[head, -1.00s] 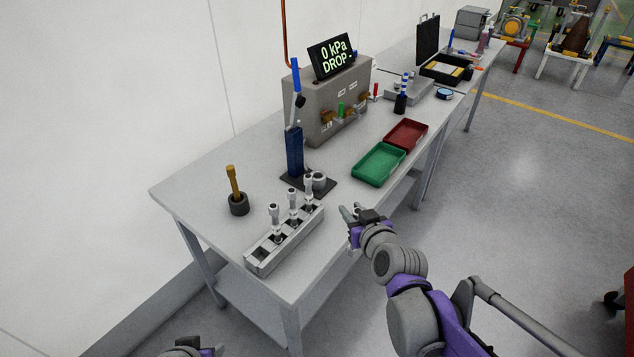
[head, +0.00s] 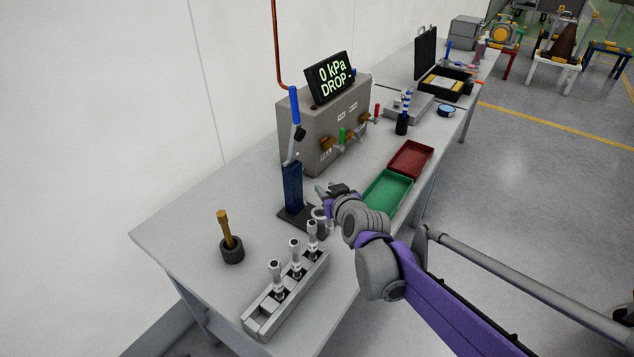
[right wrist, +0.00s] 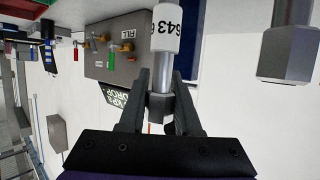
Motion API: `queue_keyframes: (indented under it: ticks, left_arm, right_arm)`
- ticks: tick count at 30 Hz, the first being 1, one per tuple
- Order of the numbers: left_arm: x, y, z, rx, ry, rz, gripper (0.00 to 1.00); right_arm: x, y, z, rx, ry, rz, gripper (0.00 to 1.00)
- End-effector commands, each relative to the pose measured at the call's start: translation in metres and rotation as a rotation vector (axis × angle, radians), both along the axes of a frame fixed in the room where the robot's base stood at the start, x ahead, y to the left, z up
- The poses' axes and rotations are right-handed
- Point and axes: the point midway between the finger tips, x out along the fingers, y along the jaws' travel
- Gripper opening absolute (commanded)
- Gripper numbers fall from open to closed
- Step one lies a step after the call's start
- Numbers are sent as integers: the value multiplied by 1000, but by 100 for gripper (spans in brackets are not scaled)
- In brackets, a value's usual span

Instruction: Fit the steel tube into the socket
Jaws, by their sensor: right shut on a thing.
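My right gripper (head: 324,192) is above the bench's front side, beside the blue press. In the right wrist view it (right wrist: 160,105) is shut on a steel tube (right wrist: 164,72) near its hexagonal end. The tube bears a white label with dark digits. In the head view the gripper largely hides the held tube. A round grey fitting (head: 319,213), possibly the socket, is on the press's dark base and partly hidden. Several similar tubes (head: 295,256) stand upright in a grey rack (head: 262,327). Another hexagonal end (right wrist: 289,55) shows beside the held tube. My left gripper is not in view.
The blue press (head: 292,187) with a raised lever stands behind the gripper. A grey panel box (head: 310,125) is behind it. A green tray (head: 386,190) and a red tray (head: 411,158) lie to the right. A dark cup (head: 232,251) holds a yellow-brown tool.

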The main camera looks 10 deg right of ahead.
Motion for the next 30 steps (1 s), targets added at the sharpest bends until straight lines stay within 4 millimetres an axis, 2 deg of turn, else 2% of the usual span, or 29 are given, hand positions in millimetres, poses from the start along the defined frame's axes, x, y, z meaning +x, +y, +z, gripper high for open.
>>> queue_keyframes:
  ticks: [1,3,9,16,22,30]
  left_arm:
    - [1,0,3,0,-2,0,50]
    - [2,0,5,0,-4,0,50]
    - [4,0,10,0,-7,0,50]
    - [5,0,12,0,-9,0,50]
    - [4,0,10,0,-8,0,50]
    - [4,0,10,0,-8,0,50]
  right_arm:
    - [16,2,2,-1,-2,0,0]
    - [34,4,2,-1,-2,0,0]
    - [67,9,2,-1,-1,0,0]
    - [83,11,1,0,-1,1,0]
    - [81,10,-32,0,0,0,0]
    - [81,10,-35,0,0,0,0]
